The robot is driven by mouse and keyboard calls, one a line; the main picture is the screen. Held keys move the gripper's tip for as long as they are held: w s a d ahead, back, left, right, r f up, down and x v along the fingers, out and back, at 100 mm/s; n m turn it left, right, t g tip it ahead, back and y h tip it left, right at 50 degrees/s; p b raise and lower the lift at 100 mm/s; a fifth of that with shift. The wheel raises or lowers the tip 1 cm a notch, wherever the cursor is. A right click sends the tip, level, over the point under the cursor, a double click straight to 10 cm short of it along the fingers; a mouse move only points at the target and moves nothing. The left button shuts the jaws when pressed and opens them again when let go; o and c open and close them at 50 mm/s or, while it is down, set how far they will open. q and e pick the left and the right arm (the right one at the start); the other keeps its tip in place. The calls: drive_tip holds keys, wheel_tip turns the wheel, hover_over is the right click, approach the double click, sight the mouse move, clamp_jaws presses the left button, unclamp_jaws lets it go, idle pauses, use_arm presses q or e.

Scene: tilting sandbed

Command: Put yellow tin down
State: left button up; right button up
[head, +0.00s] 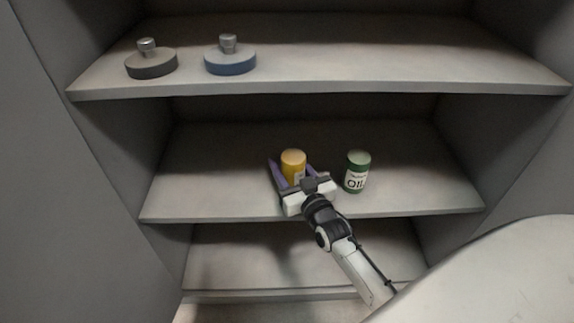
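The yellow tin (293,162) stands upright at the middle shelf, left of the green tin, with a pale label partly showing. My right gripper (289,168) reaches in from the lower right, with its purple fingers on either side of the yellow tin. A gap shows between the left finger and the tin, so the fingers look open around it. The tin's base is hidden behind the gripper, so its contact with the shelf cannot be seen. My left gripper is not in view.
A green tin (356,172) with a white label stands on the middle shelf (220,185), close to the right of the gripper. A dark grey disc with a knob (151,65) and a blue one (230,62) sit on the upper shelf (400,70). The middle shelf's left part is clear.

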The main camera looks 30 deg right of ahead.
drive_tip(key=shift+f, duration=0.15)
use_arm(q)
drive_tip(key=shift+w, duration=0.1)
use_arm(e)
drive_tip(key=o, duration=1.3)
drive_tip(key=shift+r, duration=0.25)
use_arm(q)
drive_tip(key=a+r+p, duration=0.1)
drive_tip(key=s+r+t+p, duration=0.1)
drive_tip(key=p, duration=0.1)
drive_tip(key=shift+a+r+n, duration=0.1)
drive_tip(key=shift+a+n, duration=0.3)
use_arm(e)
drive_tip(key=s, duration=0.4)
drive_tip(key=s+a, duration=0.1)
drive_tip(key=s, duration=0.3)
drive_tip(key=s+a, duration=0.1)
drive_tip(key=s, duration=0.3)
